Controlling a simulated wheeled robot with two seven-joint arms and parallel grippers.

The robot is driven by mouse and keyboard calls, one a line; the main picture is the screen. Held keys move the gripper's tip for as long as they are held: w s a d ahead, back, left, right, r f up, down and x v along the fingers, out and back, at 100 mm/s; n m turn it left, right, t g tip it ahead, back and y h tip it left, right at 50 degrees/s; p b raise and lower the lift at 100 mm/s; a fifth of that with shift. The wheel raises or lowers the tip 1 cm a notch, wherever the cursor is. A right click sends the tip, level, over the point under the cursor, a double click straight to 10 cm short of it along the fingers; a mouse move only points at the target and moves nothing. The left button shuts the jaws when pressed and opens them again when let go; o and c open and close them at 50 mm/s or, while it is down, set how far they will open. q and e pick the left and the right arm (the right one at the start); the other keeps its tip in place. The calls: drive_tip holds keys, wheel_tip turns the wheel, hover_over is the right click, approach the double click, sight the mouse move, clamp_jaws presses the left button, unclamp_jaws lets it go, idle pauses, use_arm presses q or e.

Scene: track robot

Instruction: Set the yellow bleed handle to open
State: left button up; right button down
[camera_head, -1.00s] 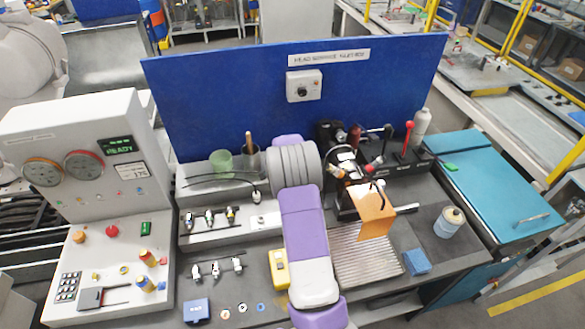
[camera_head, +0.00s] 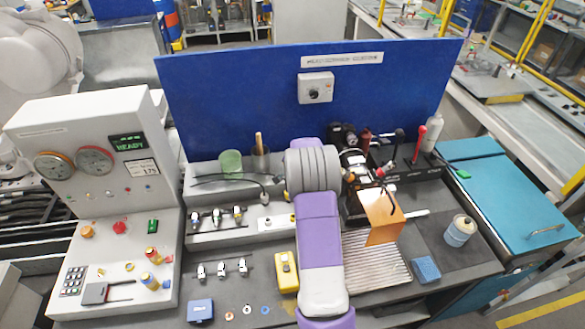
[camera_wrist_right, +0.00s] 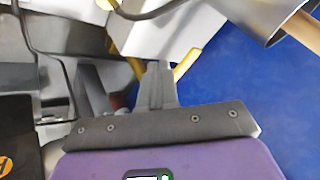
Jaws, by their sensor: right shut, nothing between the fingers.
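In the right wrist view, my right gripper (camera_wrist_right: 160,78) is shut, with its fingertips close against a pale grey block (camera_wrist_right: 165,30). Yellow parts show on both sides of the fingertips, one at the right (camera_wrist_right: 187,63) and a smaller one at the left (camera_wrist_right: 137,67). They look like the yellow bleed handle passing behind the fingers, but its middle is hidden and I cannot tell whether the fingers touch it. In the head view, my purple and grey right arm reaches over the bench and hides its gripper and the handle. My left gripper is not in view.
A blue back panel (camera_head: 230,95) stands behind the bench. A control console (camera_head: 75,125) stands at the left. An orange plate (camera_head: 384,217) and a red-topped lever (camera_head: 419,142) are at the right.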

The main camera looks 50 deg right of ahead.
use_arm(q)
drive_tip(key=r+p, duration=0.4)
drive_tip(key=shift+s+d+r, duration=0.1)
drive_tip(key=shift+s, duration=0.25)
use_arm(e)
drive_tip(key=s+a+r, duration=0.4)
drive_tip(key=a+r, duration=0.4)
